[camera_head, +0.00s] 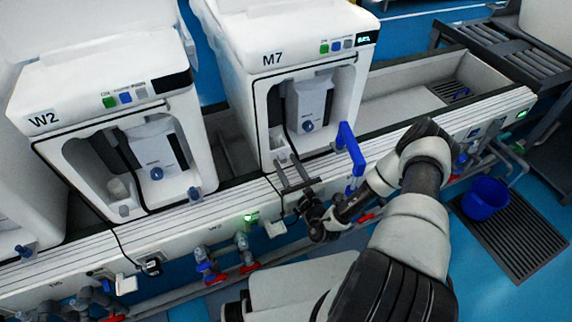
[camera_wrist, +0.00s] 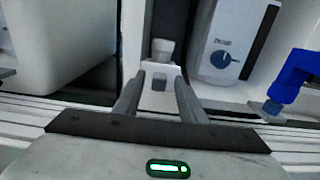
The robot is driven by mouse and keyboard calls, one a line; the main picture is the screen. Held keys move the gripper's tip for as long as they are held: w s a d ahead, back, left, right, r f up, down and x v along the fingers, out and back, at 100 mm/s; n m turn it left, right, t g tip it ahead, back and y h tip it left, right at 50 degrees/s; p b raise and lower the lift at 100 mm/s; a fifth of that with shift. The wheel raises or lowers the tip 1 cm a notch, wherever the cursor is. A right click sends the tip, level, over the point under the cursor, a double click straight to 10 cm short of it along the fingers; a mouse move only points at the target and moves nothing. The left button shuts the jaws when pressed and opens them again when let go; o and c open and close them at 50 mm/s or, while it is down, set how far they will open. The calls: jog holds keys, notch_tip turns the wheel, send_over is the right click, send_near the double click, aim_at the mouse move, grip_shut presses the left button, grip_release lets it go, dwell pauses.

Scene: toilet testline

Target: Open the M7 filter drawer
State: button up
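The M7 machine (camera_head: 273,58) is white and stands in the middle of the head view, its front recess facing me. The filter drawer (camera_wrist: 172,70) appears to be the small white front low in the recess, with a grey knob (camera_wrist: 158,83). A small whitish cup (camera_wrist: 161,49) shows above it. My gripper (camera_head: 289,163) is at the lower left of the M7 front; in the wrist view its two fingers (camera_wrist: 158,88) are apart, one each side of the knob. I see gaps beside the knob; whether the fingertips reach around it is unclear. The drawer looks shut.
A blue handle (camera_head: 350,150) sticks out right of the M7 recess, close to my arm. The W2 machine (camera_head: 95,75) stands to the left. A long white trough (camera_head: 480,125) runs beneath both. A blue bucket (camera_head: 485,198) stands on a floor grate at right.

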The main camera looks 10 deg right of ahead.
jog(key=shift+w+a, duration=0.1)
jog(key=shift+w, duration=0.25)
grip_shut()
jog(key=s+d+p, duration=0.1)
jog(key=s+p, duration=0.1)
jog(key=s, duration=0.7)
jog(key=shift+d+p, duration=0.4)
jog(key=shift+s, duration=0.1)
grip_release()
jog(key=shift+s, duration=0.1)
